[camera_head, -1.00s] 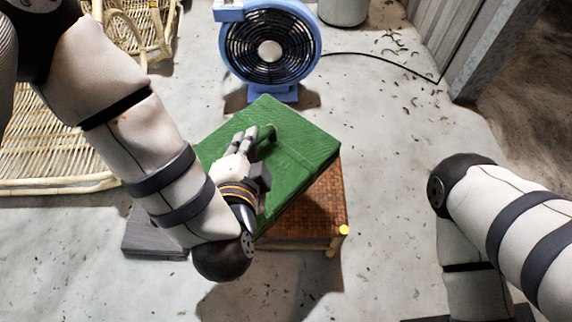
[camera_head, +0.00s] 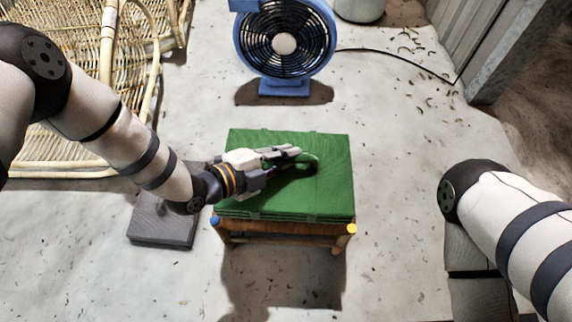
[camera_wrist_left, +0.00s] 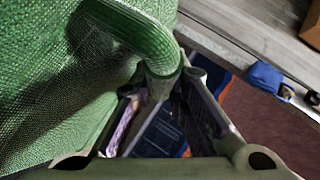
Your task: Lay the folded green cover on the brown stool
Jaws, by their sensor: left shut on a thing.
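The folded green cover (camera_head: 330,185) is a flat, thick square. It is over the brown stool (camera_head: 285,229), squared up with it. Only the stool's front edge and front legs show; the cover hides its top. I cannot tell whether the cover's whole underside touches the stool. My left gripper (camera_head: 295,153) reaches in from the left over the cover's middle and is shut on a raised green loop of it. In the left wrist view the loop (camera_wrist_left: 135,30) runs down between the fingers, beside the cover's woven face (camera_wrist_left: 45,100). My right gripper is out of view.
A blue fan (camera_head: 285,45) stands behind the stool, its cable running right. A grey slab (camera_head: 163,220) lies to the stool's left. Rattan furniture (camera_head: 60,90) fills the back left. The floor between stool and my right arm (camera_head: 510,225) is clear.

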